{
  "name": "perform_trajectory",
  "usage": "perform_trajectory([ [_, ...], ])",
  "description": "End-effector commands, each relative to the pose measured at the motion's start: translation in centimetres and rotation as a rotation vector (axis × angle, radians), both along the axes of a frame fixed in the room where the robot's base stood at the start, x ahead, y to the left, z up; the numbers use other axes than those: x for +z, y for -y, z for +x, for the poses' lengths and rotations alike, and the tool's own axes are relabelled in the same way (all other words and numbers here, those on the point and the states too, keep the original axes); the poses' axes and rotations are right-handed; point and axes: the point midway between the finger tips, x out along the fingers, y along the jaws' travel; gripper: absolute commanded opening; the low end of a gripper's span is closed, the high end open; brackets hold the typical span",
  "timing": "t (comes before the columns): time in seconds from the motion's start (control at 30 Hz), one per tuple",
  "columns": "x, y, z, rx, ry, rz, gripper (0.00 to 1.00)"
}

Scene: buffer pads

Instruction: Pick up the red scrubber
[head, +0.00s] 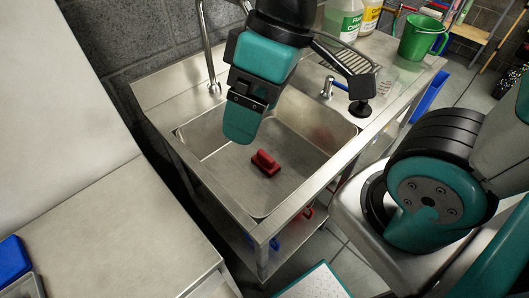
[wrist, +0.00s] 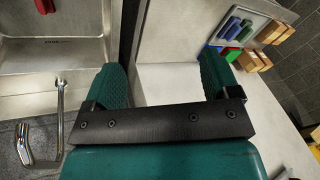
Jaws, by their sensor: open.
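The red scrubber (head: 265,163) lies on the floor of the steel sink, with its raised handle on top. In the wrist view the red scrubber (wrist: 45,5) shows only in part, cut off by the top edge at the upper left. My gripper (head: 241,125) hangs above the sink in the head view, up and to the left of the scrubber and apart from it. In the wrist view my gripper (wrist: 168,80) has its two teal fingers spread wide, with nothing between them.
The steel sink (head: 235,205) has raised walls around the scrubber. A faucet (head: 213,60) stands at its back left. A steel counter (head: 110,235) lies at left. Wooden blocks (wrist: 275,32) show in the wrist view.

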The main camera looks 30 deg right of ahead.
Motion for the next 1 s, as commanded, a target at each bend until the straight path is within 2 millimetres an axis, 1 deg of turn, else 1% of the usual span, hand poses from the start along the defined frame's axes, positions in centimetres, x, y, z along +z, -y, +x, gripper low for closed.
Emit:
perform_trajectory([
  [0.03, -1.7, 0.4, 1.6, 0.023, 0.011, -0.013, 0.93],
  [0.07, -2.7, 0.7, 2.7, 0.053, 0.025, -0.023, 1.00],
  [0.17, -7.1, 2.2, 7.9, 0.189, 0.082, -0.074, 1.00],
  [0.2, -9.3, 3.2, 10.3, 0.257, 0.107, -0.100, 1.00],
  [0.27, -13.1, 5.0, 13.8, 0.374, 0.142, -0.143, 1.00],
  [0.3, -15.7, 6.4, 15.9, 0.453, 0.160, -0.174, 1.00],
  [0.37, -19.8, 8.7, 18.8, 0.575, 0.180, -0.216, 1.00],
  [0.4, -22.4, 10.3, 20.4, 0.656, 0.186, -0.242, 1.00],
  [0.43, -24.3, 11.4, 21.4, 0.713, 0.190, -0.261, 1.00],
  [0.5, -27.9, 13.7, 23.1, 0.829, 0.191, -0.293, 1.00],
  [0.6, -31.3, 16.0, 24.4, 0.950, 0.188, -0.317, 1.00],
  [0.73, -33.2, 17.3, 25.2, 1.050, 0.186, -0.325, 1.00],
  [0.87, -34.6, 17.7, 25.3, 1.090, 0.185, -0.323, 1.00],
  [0.97, -36.4, 17.7, 25.2, 1.093, 0.183, -0.320, 1.00],
  [1.0, -37.3, 17.7, 25.2, 1.093, 0.183, -0.320, 1.00],
])
